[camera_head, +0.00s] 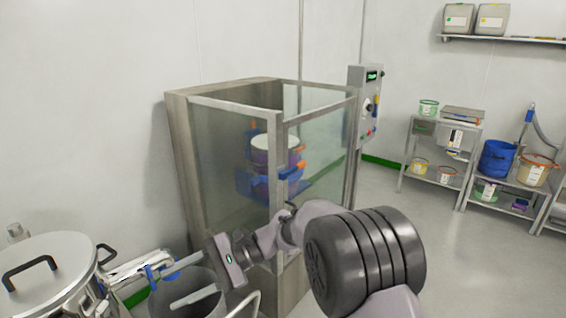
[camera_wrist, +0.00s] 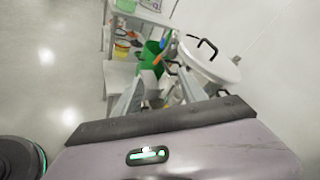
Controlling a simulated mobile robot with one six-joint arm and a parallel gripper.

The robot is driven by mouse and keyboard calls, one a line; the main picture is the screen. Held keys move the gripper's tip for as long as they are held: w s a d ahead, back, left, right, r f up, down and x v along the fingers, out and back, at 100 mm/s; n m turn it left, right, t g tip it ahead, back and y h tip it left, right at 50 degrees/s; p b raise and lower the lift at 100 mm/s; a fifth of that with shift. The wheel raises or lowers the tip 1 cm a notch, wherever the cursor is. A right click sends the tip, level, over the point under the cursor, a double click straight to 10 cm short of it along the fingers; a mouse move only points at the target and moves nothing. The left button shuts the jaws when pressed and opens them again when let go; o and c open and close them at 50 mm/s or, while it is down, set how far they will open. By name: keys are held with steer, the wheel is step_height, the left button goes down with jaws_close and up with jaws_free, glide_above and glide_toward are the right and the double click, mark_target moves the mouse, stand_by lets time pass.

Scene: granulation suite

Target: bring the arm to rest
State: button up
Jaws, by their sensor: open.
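My gripper (camera_head: 190,281) is at the lower left of the head view, with its two pale fingers apart and nothing between them. Its fingers point left, above a grey open bin (camera_head: 190,300) and to the right of a lidded steel vessel (camera_head: 55,270). My arm is bent and stretches in front of the glass-walled enclosure. In the wrist view my gripper (camera_wrist: 155,95) also shows its fingers spread, with the vessel's lid (camera_wrist: 208,60) beyond them.
A glass-walled enclosure (camera_head: 225,150) holds a purple drum (camera_head: 268,165) with a white top. A control box (camera_head: 368,100) is fixed at its right. Shelves (camera_head: 440,130) with tubs and a blue container (camera_head: 497,158) stand at the right.

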steer(key=s+d+r+t+h, duration=0.1)
steer(key=s+d+t+h, duration=0.3)
steer(key=d, duration=0.6)
steer(key=s+d+r+n+t+h, duration=0.1)
steer(key=s+d+t+h, duration=0.3)
steer(key=s+d, duration=0.4)
steer(key=s+d+r+t+h, duration=0.1)
steer(key=s+d+t+h, duration=0.2)
steer(key=d, duration=1)
steer(key=s+t, duration=0.1)
steer(key=s, duration=0.2)
steer(key=shift+d+r+n+h, duration=0.2)
steer(key=shift+n+h, duration=0.1)
steer(key=shift+h, duration=0.1)
